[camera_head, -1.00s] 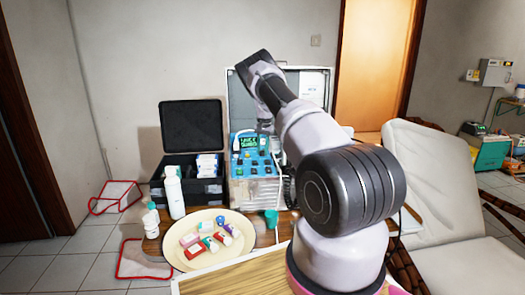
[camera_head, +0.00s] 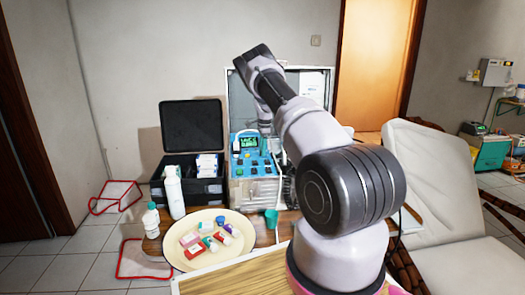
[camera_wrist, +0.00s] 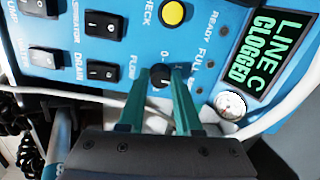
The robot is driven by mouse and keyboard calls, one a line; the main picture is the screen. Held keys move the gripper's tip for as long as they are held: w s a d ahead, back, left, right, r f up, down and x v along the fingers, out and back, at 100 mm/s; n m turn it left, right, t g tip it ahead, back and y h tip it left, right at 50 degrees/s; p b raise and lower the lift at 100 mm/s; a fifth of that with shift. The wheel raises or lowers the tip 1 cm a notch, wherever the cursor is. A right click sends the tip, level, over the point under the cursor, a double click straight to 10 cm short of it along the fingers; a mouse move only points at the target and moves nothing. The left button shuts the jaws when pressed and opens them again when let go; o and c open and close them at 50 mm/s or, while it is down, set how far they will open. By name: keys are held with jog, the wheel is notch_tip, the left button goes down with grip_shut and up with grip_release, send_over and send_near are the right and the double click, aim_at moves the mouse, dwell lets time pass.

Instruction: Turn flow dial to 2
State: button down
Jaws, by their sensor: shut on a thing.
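The flow dial (camera_wrist: 160,76) is a small black knob on the blue control panel (camera_wrist: 120,52), beside the label FLOW. A "0" and part of another mark show next to it; its pointer setting is hidden. My gripper (camera_wrist: 160,82) has its two teal fingers on either side of the knob, shut on it.
A green screen (camera_wrist: 273,45) reads LINE C CLOGGED. A pale cable crosses below. A plate (camera_head: 238,254) of small items and a white bottle (camera_head: 174,195) stand in front.

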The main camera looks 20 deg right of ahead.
jog(key=m, duration=0.4)
jog(key=shift+m, duration=0.4)
jog(key=shift+w, duration=0.1)
dwell(0.3)
jog(key=c, duration=0.6)
grip_release()
jog(key=shift+r, duration=0.1)
notch_tip(320, 180, up, 11)
jog(key=s, duration=0.1)
jog(key=shift+s+f, duration=0.15)
jog(key=shift+f, duration=0.05)
